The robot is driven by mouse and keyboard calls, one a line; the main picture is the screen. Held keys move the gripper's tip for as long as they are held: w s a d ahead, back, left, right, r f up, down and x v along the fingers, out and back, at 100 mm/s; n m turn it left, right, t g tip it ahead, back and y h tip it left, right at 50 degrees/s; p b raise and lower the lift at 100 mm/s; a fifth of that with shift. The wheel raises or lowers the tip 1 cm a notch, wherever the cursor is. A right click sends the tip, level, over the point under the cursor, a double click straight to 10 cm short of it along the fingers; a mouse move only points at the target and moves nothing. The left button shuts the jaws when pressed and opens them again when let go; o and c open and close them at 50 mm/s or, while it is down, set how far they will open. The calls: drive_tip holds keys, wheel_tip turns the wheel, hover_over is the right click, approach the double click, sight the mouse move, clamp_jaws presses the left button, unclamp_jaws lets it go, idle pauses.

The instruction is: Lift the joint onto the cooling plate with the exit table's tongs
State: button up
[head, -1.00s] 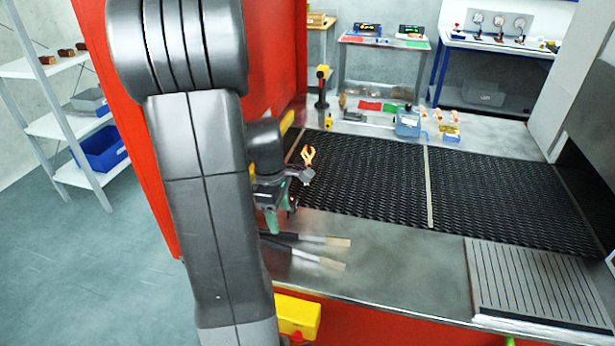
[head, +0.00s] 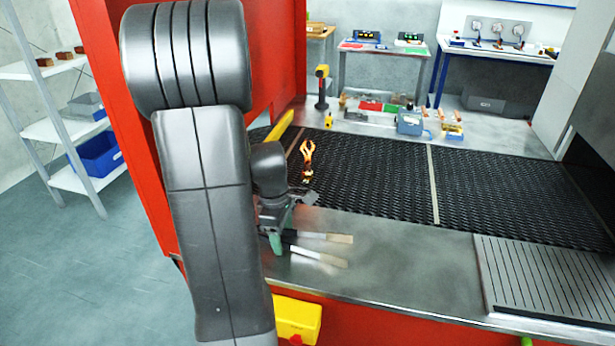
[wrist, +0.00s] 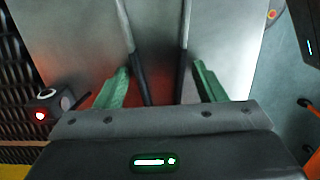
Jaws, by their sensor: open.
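The glowing orange, forked joint (head: 307,151) stands on the left part of the black mesh belt (head: 375,185). The tongs (head: 318,236) lie on the steel table in front of the belt, their two legs spread, dark at the handles and pale at the far ends. My gripper (head: 279,240) is low at the handle end, partly hidden by my arm. In the wrist view my gripper (wrist: 161,80) is open, its green fingers outside the two dark handles of the tongs (wrist: 139,75); gaps show on both sides. The grooved cooling plate (head: 545,283) lies bare at the right.
A yellow box (head: 297,318) hangs below the table's front edge. Behind the belt are a yellow-topped handheld tool (head: 322,86), a blue-grey container (head: 410,122) and several small items. The steel table (head: 410,255) is clear between the tongs and the plate.

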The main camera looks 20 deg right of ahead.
drive_tip(key=c, duration=0.7)
drive_tip(key=shift+r, duration=0.1)
wheel_tip(320, 180, up, 12)
drive_tip(key=p, duration=0.9)
drive_tip(key=shift+p, duration=0.35)
drive_tip(key=shift+w, duration=0.1)
